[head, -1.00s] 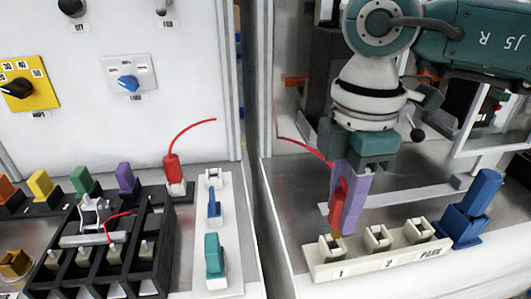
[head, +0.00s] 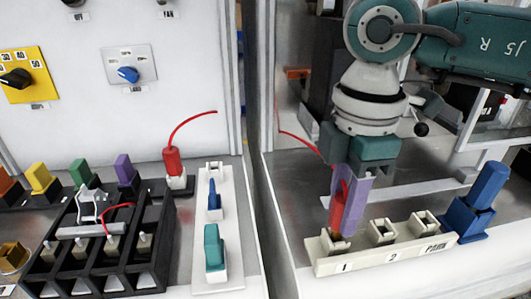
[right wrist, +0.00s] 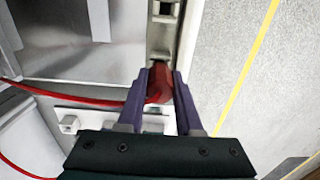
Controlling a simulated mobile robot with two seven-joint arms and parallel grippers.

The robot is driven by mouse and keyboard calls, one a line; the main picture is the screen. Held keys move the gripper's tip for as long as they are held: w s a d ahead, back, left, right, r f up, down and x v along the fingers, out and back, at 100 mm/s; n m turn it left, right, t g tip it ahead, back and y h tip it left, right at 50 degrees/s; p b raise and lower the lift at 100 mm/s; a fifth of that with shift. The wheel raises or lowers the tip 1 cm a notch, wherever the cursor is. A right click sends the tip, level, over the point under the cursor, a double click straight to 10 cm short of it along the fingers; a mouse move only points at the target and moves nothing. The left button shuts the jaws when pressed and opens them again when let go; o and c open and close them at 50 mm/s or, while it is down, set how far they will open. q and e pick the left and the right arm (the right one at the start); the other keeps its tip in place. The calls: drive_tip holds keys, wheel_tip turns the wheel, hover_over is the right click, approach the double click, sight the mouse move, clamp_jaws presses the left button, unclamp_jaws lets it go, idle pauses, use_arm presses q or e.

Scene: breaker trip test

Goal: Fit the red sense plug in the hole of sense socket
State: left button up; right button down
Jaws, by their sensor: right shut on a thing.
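My right gripper (head: 348,222) is shut on the red sense plug (head: 337,216); its purple fingers point down. The plug stands nearly upright at socket 1 of the cream socket strip (head: 398,257), at the strip's left end. Its lower end meets or nearly meets the socket; I cannot tell how far it is in, and the fingers hide part of it. In the right wrist view the plug (right wrist: 163,88) lies between the two fingers (right wrist: 160,92), in line with the strip (right wrist: 161,38). A red lead runs off to the left. My left gripper is not in view.
Sockets 2 (head: 382,232) and PARK (head: 424,224) look empty. A blue block (head: 480,200) stands right of the strip. Another red plug (head: 173,162) sits in a white base on the left bench. A black rack (head: 100,250) stands at front left.

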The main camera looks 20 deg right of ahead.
drive_tip(key=shift+f+b, duration=0.75)
drive_tip(key=shift+f, duration=0.35)
drive_tip(key=c, duration=0.5)
unclamp_jaws()
drive_tip(key=shift+r, duration=0.1)
wheel_tip(320, 180, up, 10)
drive_tip(key=shift+f, duration=0.1)
